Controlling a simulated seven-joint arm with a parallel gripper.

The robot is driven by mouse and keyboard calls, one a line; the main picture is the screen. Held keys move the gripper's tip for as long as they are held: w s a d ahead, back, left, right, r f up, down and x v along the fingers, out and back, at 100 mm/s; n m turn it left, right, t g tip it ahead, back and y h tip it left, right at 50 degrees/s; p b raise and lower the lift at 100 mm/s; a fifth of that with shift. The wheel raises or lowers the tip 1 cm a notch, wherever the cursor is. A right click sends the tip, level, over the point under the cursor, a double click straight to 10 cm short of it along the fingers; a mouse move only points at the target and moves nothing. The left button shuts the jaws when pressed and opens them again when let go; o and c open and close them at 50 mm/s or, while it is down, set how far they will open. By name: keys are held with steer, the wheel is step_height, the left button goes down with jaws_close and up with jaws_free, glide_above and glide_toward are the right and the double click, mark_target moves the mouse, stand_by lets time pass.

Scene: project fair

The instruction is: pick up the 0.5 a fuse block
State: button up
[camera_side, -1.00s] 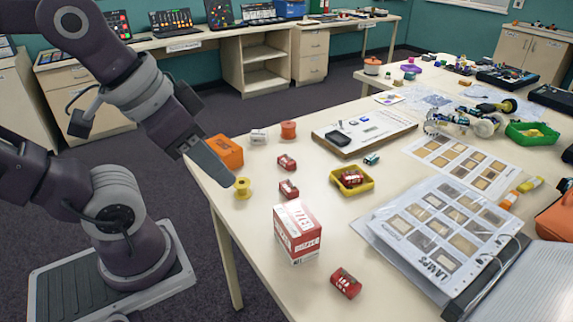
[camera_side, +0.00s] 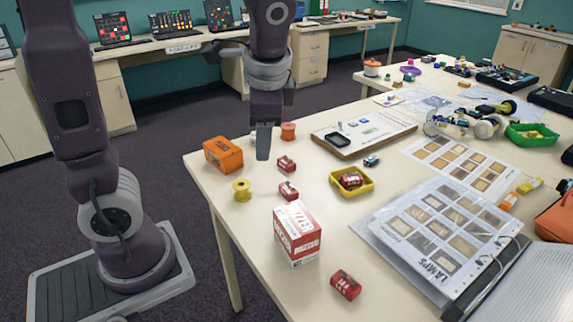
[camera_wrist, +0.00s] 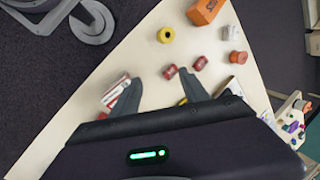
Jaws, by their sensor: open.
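Several small red blocks with pale labels lie on the table; I cannot read which is the 0.5 A fuse block. In the side view one red block (camera_side: 286,163) is near the gripper, a second red block (camera_side: 289,190) is in front of it, a third (camera_side: 351,180) sits in a yellow tray (camera_side: 368,186), and another (camera_side: 346,284) lies near the front edge. The wrist view shows two red blocks (camera_wrist: 170,72) (camera_wrist: 200,63) beyond the fingertips. My gripper (camera_side: 263,157) is open, empty and above the table's left part; its fingers (camera_wrist: 160,80) point down.
A red-and-white box (camera_side: 297,235) stands upright in front. An orange box (camera_side: 223,155), yellow spool (camera_side: 242,190) and orange spool (camera_side: 288,131) lie near the left edge. A whitish block (camera_wrist: 228,33) is partly hidden by my gripper in the side view. Binder sheets (camera_side: 440,230) cover the right.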

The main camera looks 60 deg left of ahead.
steer(key=w+a+f+m+g+y, duration=0.3)
steer(key=w+a+f+m+y, duration=0.3)
steer(key=w+f, duration=0.55)
steer(key=m+y, duration=0.4)
steer(key=m, duration=0.1)
glide_toward(283, 158)
steer(key=shift+s+d+f, duration=0.1)
steer(key=shift+s+f, duration=0.1)
steer(key=shift+s, duration=0.2)
steer(key=shift+a+f+t, duration=0.15)
steer(key=shift+a+f, duration=0.2)
steer(key=shift+a, duration=0.2)
steer(key=shift+a+f+t, duration=0.15)
steer(key=shift+a+f, duration=0.15)
steer(key=shift+a, duration=0.25)
steer(key=x, duration=0.5)
steer(key=shift+a+r, duration=0.2)
steer(key=shift+r, duration=0.15)
jaws_close()
